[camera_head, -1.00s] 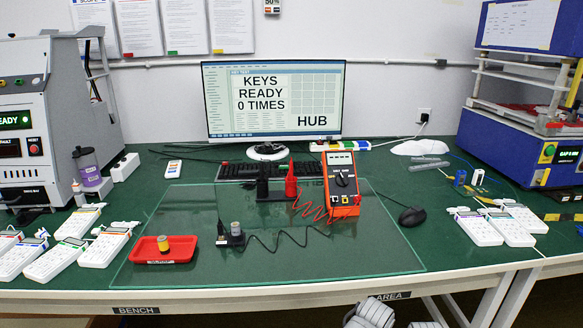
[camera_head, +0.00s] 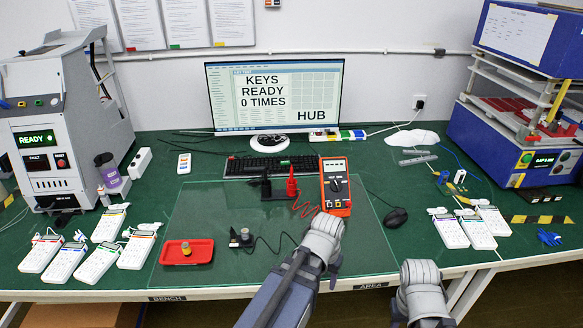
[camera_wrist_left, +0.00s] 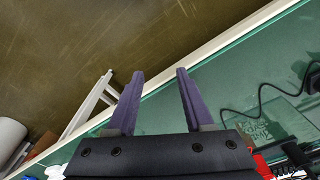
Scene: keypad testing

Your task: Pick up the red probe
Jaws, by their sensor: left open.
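The red probe (camera_head: 291,183) stands upright in a black holder (camera_head: 277,196), with a black probe (camera_head: 265,185) beside it on the left. A red coiled lead runs from the red probe's side toward the orange multimeter (camera_head: 336,186). My left gripper (camera_head: 326,232) is over the front of the glass mat, nearer than the probe and apart from it. In the left wrist view its purple fingers (camera_wrist_left: 160,74) are spread with nothing between them, over the table edge. The grey end of my right arm (camera_head: 420,290) shows at the bottom right; its jaws cannot be made out.
The glass mat (camera_head: 215,250) carries a red tray (camera_head: 187,252) at front left and a black-cabled piece (camera_head: 241,238). A mouse (camera_head: 395,217) lies to the right. Several white keypads (camera_head: 95,264) lie at the left and more at the right. A keyboard (camera_head: 240,168) is behind the probes.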

